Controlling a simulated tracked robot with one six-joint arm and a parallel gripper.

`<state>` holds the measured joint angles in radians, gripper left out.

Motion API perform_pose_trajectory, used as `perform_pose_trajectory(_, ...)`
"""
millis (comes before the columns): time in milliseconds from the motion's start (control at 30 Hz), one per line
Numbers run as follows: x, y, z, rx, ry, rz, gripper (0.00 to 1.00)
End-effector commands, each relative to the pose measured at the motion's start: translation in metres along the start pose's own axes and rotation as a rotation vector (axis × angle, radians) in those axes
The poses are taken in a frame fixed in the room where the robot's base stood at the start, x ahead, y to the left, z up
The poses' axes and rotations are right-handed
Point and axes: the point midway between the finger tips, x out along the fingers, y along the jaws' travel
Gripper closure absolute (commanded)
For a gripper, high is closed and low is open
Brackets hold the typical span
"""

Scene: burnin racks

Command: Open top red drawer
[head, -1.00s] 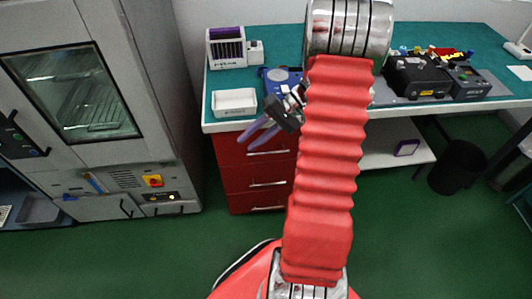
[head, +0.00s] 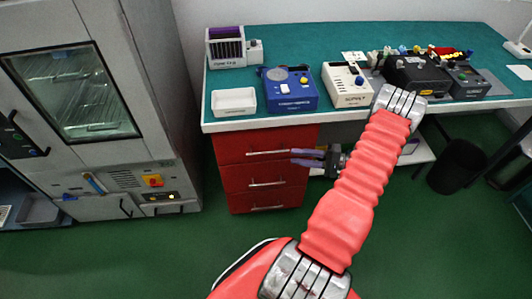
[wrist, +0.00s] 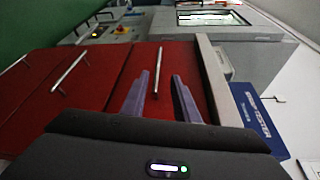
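The red drawer unit stands under the left end of the bench, with three drawers that all look closed. The top red drawer (head: 240,147) has a horizontal silver bar handle (head: 267,153). My gripper (head: 292,157) is at the right side of this drawer, level with the handle's right end. In the wrist view my gripper (wrist: 168,78) is open, its two purple fingers apart, with the top drawer's handle (wrist: 158,72) showing between and just beyond them. I cannot tell whether the fingers touch it. The middle drawer (head: 240,177) and bottom drawer (head: 240,201) lie below.
The bench top (head: 330,50) holds a white tray (head: 234,101), a blue device (head: 290,95) and a white device (head: 346,92). A grey oven cabinet (head: 165,110) stands at the left. Green floor (head: 190,250) before the drawers is clear. A black bin (head: 458,165) stands at right.

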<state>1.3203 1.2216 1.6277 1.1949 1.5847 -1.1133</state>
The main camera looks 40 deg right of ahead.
Motion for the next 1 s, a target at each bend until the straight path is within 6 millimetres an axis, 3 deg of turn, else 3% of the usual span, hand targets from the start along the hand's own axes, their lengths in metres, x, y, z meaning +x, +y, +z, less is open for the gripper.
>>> perform_pose_trajectory(133,-0.007,0.008,-0.003,0.001,0.027,-0.023,0.72)
perform_pose_trajectory(567,-0.003,0.008,-0.003,0.000,0.026,-0.023,0.72)
perform_pose_trajectory(767,0.016,0.007,-0.003,0.000,0.024,-0.023,0.72)
perform_pose_trajectory(1000,0.052,0.007,-0.004,0.001,0.024,-0.023,0.72)
